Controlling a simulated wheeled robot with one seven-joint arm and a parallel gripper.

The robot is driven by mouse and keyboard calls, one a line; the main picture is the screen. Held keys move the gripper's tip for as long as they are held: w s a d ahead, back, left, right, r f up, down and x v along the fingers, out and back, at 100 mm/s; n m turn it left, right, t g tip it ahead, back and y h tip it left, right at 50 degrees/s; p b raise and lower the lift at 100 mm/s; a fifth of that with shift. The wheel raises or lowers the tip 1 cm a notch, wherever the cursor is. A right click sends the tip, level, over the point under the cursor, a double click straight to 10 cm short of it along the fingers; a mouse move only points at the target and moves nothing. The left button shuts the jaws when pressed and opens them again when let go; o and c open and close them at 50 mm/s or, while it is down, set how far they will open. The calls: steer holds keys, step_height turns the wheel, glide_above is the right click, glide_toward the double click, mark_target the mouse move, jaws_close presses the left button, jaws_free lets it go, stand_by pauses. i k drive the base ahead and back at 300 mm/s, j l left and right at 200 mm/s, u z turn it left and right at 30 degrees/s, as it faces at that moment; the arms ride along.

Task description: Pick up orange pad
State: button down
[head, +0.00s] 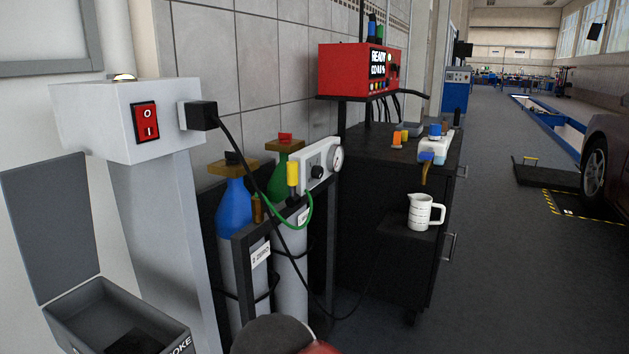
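No thing that I can clearly tell is an orange pad shows in the head view. Two small orange pieces (397,138) stand on top of the black cabinet (370,160), in front of the red machine; they are too small to tell what they are. My gripper is not in view. A rounded grey and red part at the bottom edge is likely my own arm.
A grey post with a red switch (145,122) and an open grey bin (120,310) stand at the left. Gas bottles (234,208) stand in a black rack. A white jug (424,212) sits on the cabinet's shelf. Open floor (500,270) lies right, towards a car (608,165).

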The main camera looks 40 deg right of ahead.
mark_target(397, 135)
steer(key=z, duration=1.75)
steer(key=i+l+z, duration=0.2)
steer(key=i+l, duration=0.2)
steer(key=i+l+z, duration=0.45)
steer(key=i+z, duration=0.2)
steer(key=i, duration=0.25)
steer(key=i+l+z, duration=0.1)
steer(key=i+z, duration=0.25)
steer(key=i, duration=0.1)
